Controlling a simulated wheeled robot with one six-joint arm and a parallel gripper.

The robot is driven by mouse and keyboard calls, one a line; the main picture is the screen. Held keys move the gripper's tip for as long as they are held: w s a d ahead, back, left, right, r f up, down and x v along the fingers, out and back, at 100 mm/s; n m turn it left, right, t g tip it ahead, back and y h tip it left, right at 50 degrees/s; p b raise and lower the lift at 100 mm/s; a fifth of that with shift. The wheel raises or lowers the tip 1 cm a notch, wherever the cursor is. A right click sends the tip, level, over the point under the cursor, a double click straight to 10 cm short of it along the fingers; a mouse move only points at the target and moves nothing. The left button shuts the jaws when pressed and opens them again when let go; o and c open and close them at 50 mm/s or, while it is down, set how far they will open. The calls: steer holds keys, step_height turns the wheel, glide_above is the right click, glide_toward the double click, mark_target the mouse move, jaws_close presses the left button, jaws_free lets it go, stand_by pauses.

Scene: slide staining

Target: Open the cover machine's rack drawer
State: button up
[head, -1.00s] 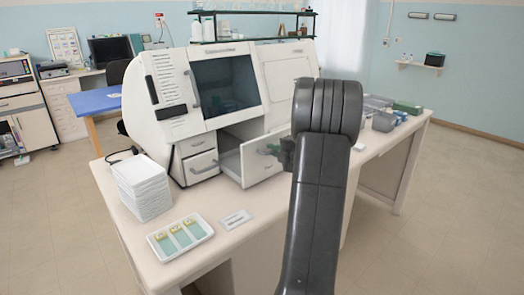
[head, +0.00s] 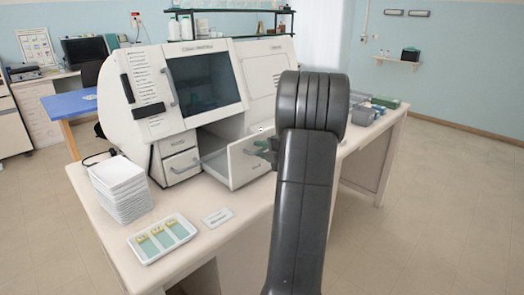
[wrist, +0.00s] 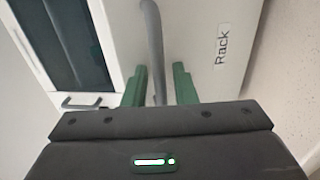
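The cover machine (head: 150,84) is a white cabinet on the bench. Its rack drawer (head: 246,160) stands pulled out at the lower right, with its side wall showing. In the wrist view the drawer front (wrist: 200,35) bears the label "Rack", and the grey bar handle (wrist: 153,30) runs between my green fingers. In the head view my gripper (head: 265,149) is at the drawer front, partly hidden by my arm.
A stack of white trays (head: 120,190) and a slide tray (head: 161,238) are on the bench at the front left. Smaller closed drawers (head: 180,158) sit left of the open one. Grey and green boxes (head: 385,102) are at the right end. Floor is clear at right.

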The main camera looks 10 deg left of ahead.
steer(key=b+v, duration=0.2)
steer(key=v, duration=1.1)
steer(key=shift+s+d, duration=0.2)
steer(key=shift+d, duration=0.15)
steer(key=p+x, duration=0.2)
steer(key=x, duration=1.2)
steer(key=shift+r, duration=0.1)
